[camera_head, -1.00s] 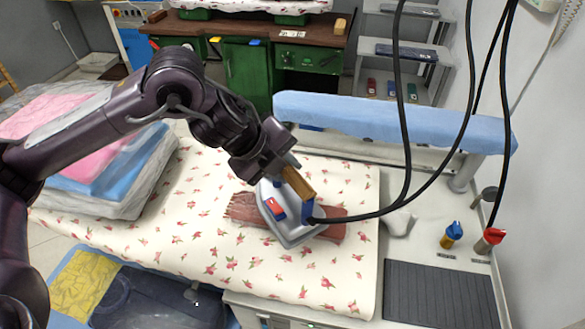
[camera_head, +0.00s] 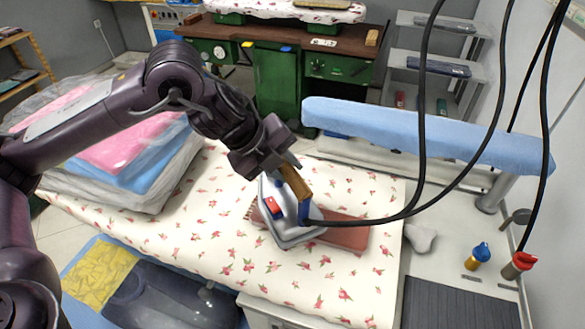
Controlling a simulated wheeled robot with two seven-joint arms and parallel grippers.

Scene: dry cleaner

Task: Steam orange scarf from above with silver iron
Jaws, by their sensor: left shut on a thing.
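The silver iron (camera_head: 291,229) has a wooden handle (camera_head: 295,182), a red part on its side and a blue part at its rear. My left gripper (camera_head: 283,167) is shut on the wooden handle. The iron is over the reddish-orange scarf (camera_head: 345,233), which lies flat on the floral-covered ironing table (camera_head: 185,220). The iron hides the scarf's middle; its fringed end shows at the left. I cannot tell whether the iron touches the cloth. My right gripper does not show.
Black cables (camera_head: 420,130) hang down and lead to the iron's rear. A narrow blue padded board (camera_head: 420,133) stands behind the table. Folded bagged textiles (camera_head: 125,150) lie at the left. Blue-topped (camera_head: 480,253) and red-topped (camera_head: 520,264) valves stand at the right.

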